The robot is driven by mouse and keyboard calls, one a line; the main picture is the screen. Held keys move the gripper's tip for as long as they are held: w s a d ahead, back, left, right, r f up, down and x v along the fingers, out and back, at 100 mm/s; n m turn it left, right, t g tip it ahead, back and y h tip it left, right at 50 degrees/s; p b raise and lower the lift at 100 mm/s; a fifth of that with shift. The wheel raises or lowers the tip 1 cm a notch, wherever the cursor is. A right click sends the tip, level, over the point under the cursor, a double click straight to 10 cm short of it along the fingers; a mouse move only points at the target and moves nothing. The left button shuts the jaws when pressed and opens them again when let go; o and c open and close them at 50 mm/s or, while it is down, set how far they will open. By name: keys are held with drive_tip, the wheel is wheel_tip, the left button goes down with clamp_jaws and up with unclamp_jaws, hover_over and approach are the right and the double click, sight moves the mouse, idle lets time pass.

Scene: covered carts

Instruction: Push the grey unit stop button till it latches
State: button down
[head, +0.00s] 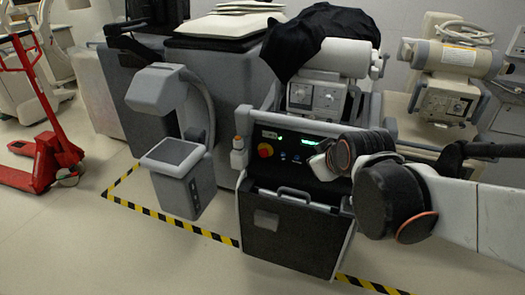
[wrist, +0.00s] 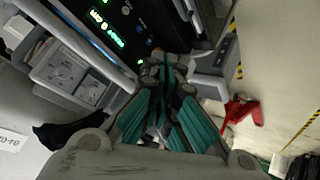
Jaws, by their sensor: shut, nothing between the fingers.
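The grey unit (head: 244,200) stands in the middle of the head view, with a dark control panel on its upper front. Its stop button (head: 265,150) is a round red knob at the left of the panel, left of a green lit display (head: 312,142). My gripper (head: 320,161) is in front of the right part of the panel, right of the button and apart from it. In the wrist view, the teal-padded fingers of my gripper (wrist: 163,66) are closed together and empty. The display (wrist: 106,29) shows there too; I cannot make out the red button in that view.
A small grey device with an arched arm (head: 180,165) stands left of the unit. A black cloth (head: 318,35) covers equipment behind it. A red pallet jack (head: 45,140) is far left. Yellow-black tape (head: 190,228) marks the floor; open floor lies in front.

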sight(264, 153)
drive_tip(key=w+a+f+n+t+y, duration=0.1)
drive_tip(key=w+a+f+n, duration=0.3)
drive_tip(key=w+a+f, duration=0.2)
drive_tip(key=w+a+f+n+t+y, duration=0.1)
drive_tip(key=w+a+f+n, duration=0.2)
drive_tip(key=w+a+f, duration=0.3)
drive_tip(key=w+a+f+n+t+y+b, duration=0.1)
drive_tip(key=w+a+f+n, duration=0.3)
drive_tip(key=w+a+f, duration=0.3)
drive_tip(key=shift+w+f+n, duration=0.3)
drive_tip(key=shift+w+f, duration=0.2)
drive_tip(key=shift+f, duration=0.3)
drive_tip(key=shift+w+d, duration=0.5)
drive_tip(key=shift+w, duration=0.85)
drive_tip(key=shift+w+d, duration=0.5)
drive_tip(key=shift+w, duration=0.9)
drive_tip(key=shift+w+d, duration=0.5)
drive_tip(key=shift+w, duration=0.85)
drive_tip(key=shift+w, duration=0.15)
drive_tip(key=shift+w+d, duration=0.15)
drive_tip(key=shift+w, duration=0.1)
